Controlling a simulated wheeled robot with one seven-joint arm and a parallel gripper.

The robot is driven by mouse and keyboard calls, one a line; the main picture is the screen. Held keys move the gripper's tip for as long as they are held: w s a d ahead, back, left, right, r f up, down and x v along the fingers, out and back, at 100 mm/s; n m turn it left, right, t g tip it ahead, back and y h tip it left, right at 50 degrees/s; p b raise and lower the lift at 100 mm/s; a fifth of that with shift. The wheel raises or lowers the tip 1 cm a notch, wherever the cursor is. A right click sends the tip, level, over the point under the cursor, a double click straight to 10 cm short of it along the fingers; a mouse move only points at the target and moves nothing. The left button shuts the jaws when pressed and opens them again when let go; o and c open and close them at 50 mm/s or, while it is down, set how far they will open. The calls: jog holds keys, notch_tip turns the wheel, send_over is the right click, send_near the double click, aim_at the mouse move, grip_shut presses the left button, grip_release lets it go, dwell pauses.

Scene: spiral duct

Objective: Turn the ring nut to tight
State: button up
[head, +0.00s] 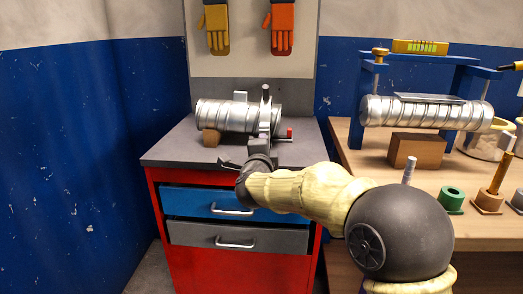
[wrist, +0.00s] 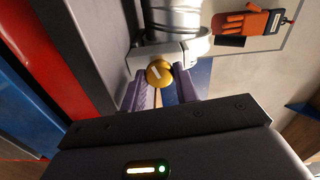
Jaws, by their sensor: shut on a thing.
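The ring nut (wrist: 159,73) is a round brass-coloured knob with a pale mark on its face, seen in the wrist view at the end of a light grey clamp (wrist: 181,52). My gripper (wrist: 160,84) is shut on it, one finger on each side. The clamp stands around the right end of a silver spiral duct (head: 222,115) in the head view; the duct also shows in the wrist view (wrist: 172,18). In the head view my wrist and arm hide the nut.
The duct rests on a brown block (head: 211,138) on the grey top of a red drawer cabinet (head: 165,155). A wooden bench (head: 375,160) at right holds another spiral duct (head: 425,114) and small coloured parts. Gloves (head: 282,28) hang behind. A blue wall stands at left.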

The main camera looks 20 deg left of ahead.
jog(key=shift+f, duration=0.15)
jog(key=o, duration=1)
jog(key=shift+c, duration=0.2)
jog(key=shift+s, duration=0.1)
jog(key=p+v, duration=0.1)
jog(key=v, duration=1.6)
jog(key=shift+s+a, duration=0.1)
